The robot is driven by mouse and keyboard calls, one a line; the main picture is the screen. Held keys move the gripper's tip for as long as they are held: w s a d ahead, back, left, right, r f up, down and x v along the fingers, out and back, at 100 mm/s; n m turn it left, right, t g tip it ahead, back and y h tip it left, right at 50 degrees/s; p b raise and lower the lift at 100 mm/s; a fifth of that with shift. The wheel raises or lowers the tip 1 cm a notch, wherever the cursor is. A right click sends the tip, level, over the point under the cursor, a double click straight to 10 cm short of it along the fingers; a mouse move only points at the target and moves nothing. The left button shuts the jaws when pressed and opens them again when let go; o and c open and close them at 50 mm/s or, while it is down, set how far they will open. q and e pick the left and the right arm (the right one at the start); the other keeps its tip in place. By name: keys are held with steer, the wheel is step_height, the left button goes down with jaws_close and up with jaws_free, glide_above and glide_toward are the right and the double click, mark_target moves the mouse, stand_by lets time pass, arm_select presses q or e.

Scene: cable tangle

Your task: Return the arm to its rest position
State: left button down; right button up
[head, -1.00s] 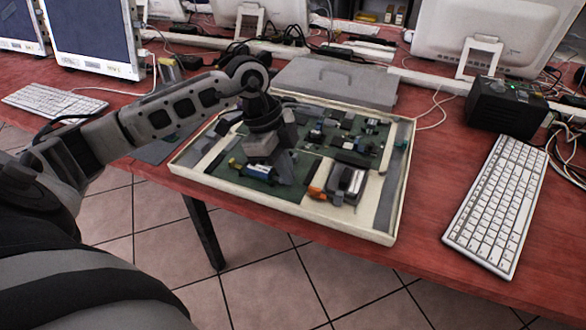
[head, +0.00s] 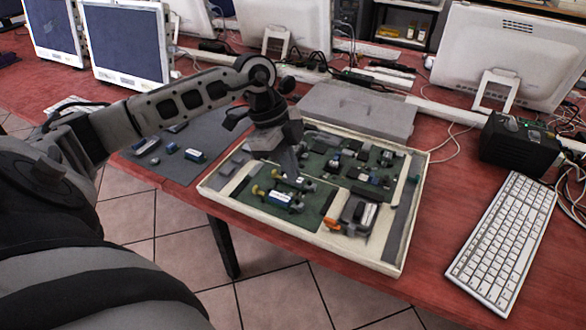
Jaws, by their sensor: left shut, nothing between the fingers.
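My left arm reaches in from the left in the head view. Its gripper (head: 290,160) points down over the left part of a cream-rimmed tray (head: 310,232) that holds green circuit boards. The fingers are shut and hold nothing. The fingertips are close to the board (head: 318,200) in the tray; whether they touch it I cannot tell. A blue and white part with yellow ends (head: 277,197) lies on the board just below and left of the gripper. An orange and grey part (head: 355,215) lies at the tray's front. My right gripper is not in view.
A dark mat (head: 185,165) with several small parts lies left of the tray. A grey case (head: 358,112) lies behind it. A white keyboard (head: 502,238) and a black box (head: 518,145) stand at right. Monitors (head: 130,42) and cables line the back. Open floor lies in front.

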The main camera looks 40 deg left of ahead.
arm_select(q)
steer(key=shift+v, duration=0.75)
steer(key=shift+d, duration=0.15)
